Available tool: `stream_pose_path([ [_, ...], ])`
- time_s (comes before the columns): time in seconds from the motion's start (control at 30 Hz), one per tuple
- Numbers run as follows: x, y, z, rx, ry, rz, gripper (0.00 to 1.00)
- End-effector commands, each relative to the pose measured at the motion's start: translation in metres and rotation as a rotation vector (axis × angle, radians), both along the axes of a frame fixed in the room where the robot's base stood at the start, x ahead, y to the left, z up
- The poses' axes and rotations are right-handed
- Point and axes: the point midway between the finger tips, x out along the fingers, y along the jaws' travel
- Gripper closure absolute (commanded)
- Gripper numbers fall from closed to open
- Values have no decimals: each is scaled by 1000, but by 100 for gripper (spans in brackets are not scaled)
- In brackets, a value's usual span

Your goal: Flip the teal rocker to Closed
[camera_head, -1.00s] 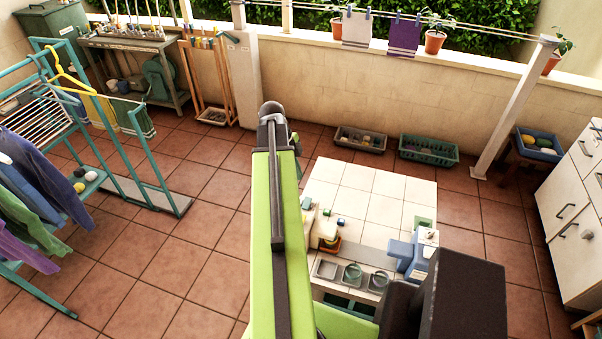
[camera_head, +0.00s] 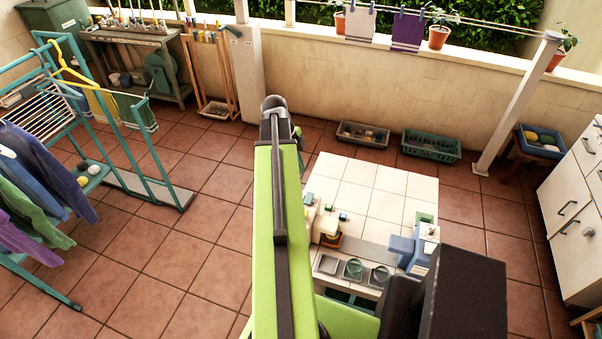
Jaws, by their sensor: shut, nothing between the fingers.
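I cannot make out the teal rocker or its position for sure. The white-tiled washbasin counter (camera_head: 372,200) stands ahead, right of my green arm. On its front right is a blue fixture (camera_head: 408,248), with a small green patch (camera_head: 424,219) behind it. Round grey-and-teal pieces (camera_head: 353,269) sit along its front edge, and a small teal block (camera_head: 309,198) sits at its left side. My raised arm runs up the middle and ends in a dark joint. My gripper does not show; it may be hidden behind the arm.
A drying rack with clothes (camera_head: 40,180) stands at left. A tool bench (camera_head: 135,45) is at the back left. A grey crate (camera_head: 362,134) and a green crate (camera_head: 432,146) lie by the back wall. White drawers (camera_head: 570,200) stand at right. The tiled floor (camera_head: 185,265) at left is clear.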

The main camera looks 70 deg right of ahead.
Motion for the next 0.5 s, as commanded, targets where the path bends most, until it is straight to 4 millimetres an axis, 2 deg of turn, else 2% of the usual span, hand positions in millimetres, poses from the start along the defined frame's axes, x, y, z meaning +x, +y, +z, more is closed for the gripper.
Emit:
stream_pose_path([
  [0.03,-2,-1,-15,0,0,0,100],
  [0.43,-24,-8,-96,0,0,0,100],
  [0.5,-23,-12,-109,0,0,0,100],
])
